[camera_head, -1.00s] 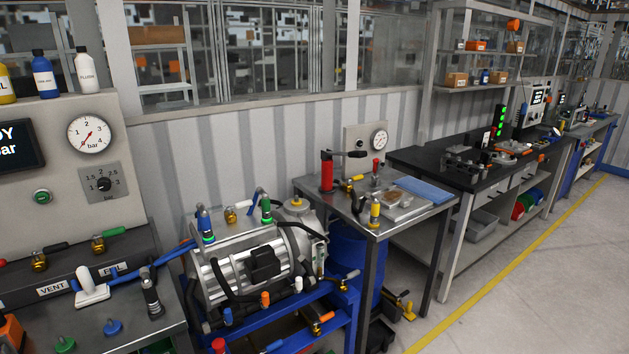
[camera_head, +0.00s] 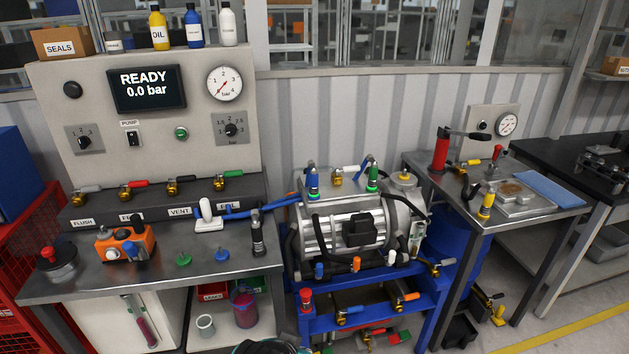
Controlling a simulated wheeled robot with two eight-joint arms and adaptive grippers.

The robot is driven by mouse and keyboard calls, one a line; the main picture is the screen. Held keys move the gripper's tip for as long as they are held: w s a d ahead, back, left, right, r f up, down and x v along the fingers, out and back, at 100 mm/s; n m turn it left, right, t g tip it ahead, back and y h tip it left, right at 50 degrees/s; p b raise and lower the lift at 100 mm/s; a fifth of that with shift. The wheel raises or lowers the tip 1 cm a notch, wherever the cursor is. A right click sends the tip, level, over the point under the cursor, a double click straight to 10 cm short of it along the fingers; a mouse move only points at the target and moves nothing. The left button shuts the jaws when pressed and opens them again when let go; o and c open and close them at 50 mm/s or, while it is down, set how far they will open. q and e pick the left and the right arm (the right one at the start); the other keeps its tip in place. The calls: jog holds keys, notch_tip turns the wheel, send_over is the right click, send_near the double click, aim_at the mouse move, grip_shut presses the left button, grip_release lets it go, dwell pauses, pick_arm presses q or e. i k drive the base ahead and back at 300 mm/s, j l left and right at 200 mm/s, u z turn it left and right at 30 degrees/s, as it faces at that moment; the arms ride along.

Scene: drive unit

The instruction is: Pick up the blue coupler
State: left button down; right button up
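A blue-topped fitting (camera_head: 313,181) with a glowing green ring stands upright on top of the silver drive unit (camera_head: 342,232). A similar fitting (camera_head: 372,178) with a green ring stands to its right. A small blue knob-like piece (camera_head: 222,254) lies on the grey bench, beside a green one (camera_head: 184,259). A dark and silver cylindrical fitting (camera_head: 258,237) stands near the bench's right end. I cannot tell for certain which of these is the blue coupler. Neither of my grippers is clearly in view.
A blue hose (camera_head: 265,208) runs from the bench to the drive unit. An orange device (camera_head: 125,243) and a white-handled tool (camera_head: 207,215) sit on the bench (camera_head: 80,287). A steel table (camera_head: 470,222) stands at the right. A dark rounded shape (camera_head: 265,347) is cut off at the bottom edge.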

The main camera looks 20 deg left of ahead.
aim_at(313, 187)
jog(key=i+u, duration=0.2)
jog(key=i, duration=0.25)
jog(key=i+l+u, duration=0.2)
jog(key=i, duration=0.3)
jog(key=i+u, duration=0.2)
jog(key=i, duration=0.25)
